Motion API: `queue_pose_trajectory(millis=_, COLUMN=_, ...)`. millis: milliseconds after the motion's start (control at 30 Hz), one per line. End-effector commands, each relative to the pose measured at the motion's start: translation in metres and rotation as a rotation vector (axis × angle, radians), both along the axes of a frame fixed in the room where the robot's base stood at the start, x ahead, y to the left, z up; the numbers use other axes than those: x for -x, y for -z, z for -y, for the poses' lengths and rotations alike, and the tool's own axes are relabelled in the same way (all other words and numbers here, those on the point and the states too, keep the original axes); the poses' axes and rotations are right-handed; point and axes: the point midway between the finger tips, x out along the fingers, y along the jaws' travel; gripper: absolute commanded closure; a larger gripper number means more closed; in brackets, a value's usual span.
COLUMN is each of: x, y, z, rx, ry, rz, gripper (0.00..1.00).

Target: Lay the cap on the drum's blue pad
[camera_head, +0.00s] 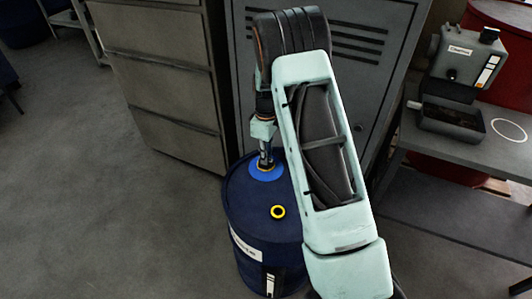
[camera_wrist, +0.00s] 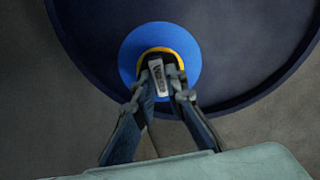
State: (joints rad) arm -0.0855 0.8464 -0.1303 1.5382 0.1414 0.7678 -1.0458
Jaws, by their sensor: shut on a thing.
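The navy drum (camera_head: 240,205) stands upright, and its round blue pad (camera_head: 252,168) lies on the far part of the lid. My gripper (camera_head: 264,164) points down over the pad, its fingertips low. In the wrist view my gripper (camera_wrist: 160,82) is shut on the cap, whose yellow rim (camera_wrist: 160,51) shows as an arc beyond the fingertips. The cap lies within the outline of the blue pad (camera_wrist: 134,50). The fingers hide much of the cap. I cannot tell whether the cap touches the pad or is just above it.
A yellow ring (camera_head: 278,212) sits on the near part of the drum lid. A grey drawer cabinet (camera_head: 160,75) and a locker (camera_head: 365,60) stand close behind the drum. A workbench (camera_head: 470,145) with a grey machine (camera_head: 462,60) is at the right.

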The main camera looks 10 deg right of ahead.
Motion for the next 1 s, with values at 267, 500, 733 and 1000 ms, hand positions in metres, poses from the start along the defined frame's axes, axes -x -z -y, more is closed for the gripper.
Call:
queue_pose_trajectory(millis=267, x=0.0, y=0.001, z=0.0, rx=0.0, ry=0.0, rz=0.001, gripper=1.0)
queue_pose_trajectory(millis=500, x=0.0, y=0.001, z=0.0, rx=0.0, ry=0.0, rz=0.001, gripper=0.68)
queue_pose_trajectory(millis=733, x=0.0, y=0.0, z=0.0, rx=0.0, ry=0.0, rz=0.001, gripper=0.68)
queue_pose_trajectory(millis=1000, x=-0.002, y=-0.036, z=0.0, rx=0.0, ry=0.001, rz=0.007, gripper=0.68)
